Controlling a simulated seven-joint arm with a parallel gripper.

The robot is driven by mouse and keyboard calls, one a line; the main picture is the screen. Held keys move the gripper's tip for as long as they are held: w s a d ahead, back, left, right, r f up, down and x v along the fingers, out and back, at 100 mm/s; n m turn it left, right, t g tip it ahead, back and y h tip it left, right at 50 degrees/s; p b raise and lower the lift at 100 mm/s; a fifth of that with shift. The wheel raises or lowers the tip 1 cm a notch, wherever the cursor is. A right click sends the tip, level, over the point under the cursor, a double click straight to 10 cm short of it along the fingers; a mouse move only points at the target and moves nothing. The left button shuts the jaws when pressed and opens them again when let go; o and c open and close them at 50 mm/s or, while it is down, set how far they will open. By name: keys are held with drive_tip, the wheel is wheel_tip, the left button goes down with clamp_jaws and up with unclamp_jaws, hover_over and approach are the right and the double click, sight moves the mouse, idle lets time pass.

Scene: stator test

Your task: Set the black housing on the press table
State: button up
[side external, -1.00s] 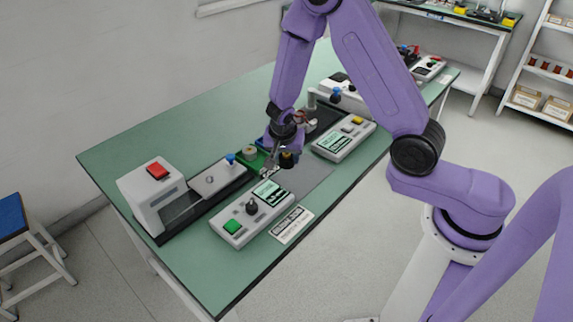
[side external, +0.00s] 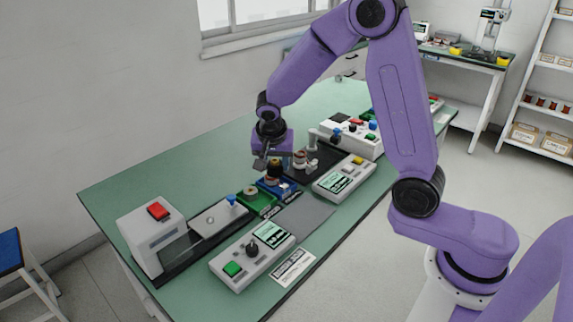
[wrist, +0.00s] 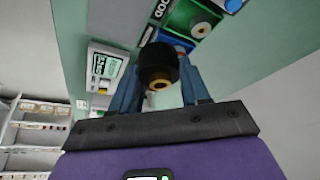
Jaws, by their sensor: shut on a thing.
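The black housing (side external: 274,167) is a short dark cylinder, held upright or nearly so between the fingers of my gripper (side external: 268,158). In the side view it appears just above the blue tray (side external: 284,187); the exact gap is unclear. In the wrist view the housing (wrist: 158,64) sits between the two blue-grey fingers, with a brass-coloured centre facing the camera. A white machine with a red button (side external: 150,238) stands at the left, beside a light plate (side external: 218,217) with a blue knob. I cannot tell for sure which surface is the press table.
A green tray (side external: 250,205) holding a pale ring part is beside the blue tray. A copper-wound part (side external: 300,160) stands close to my gripper's right. Control boxes (side external: 252,256) and (side external: 345,178) flank a grey mat (side external: 303,214).

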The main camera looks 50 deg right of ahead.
drive_tip(key=w+a+f+n+y, duration=0.1)
drive_tip(key=w+a+f+n, duration=0.25)
drive_tip(key=w+a, duration=0.35)
drive_tip(key=n+t+y, duration=0.2)
drive_tip(key=n, duration=0.2)
hover_over(210, 218)
wheel_tip(210, 218, down, 4)
drive_tip(key=shift+r, duration=0.1)
drive_tip(key=shift+f, duration=2.35)
drive_tip(key=shift+f, duration=1.4)
drive_tip(key=o, duration=1.2)
drive_tip(key=shift+c, duration=0.2)
drive_tip(key=shift+r, duration=0.1)
drive_tip(key=v, duration=1.7)
drive_tip(key=shift+a, duration=0.35)
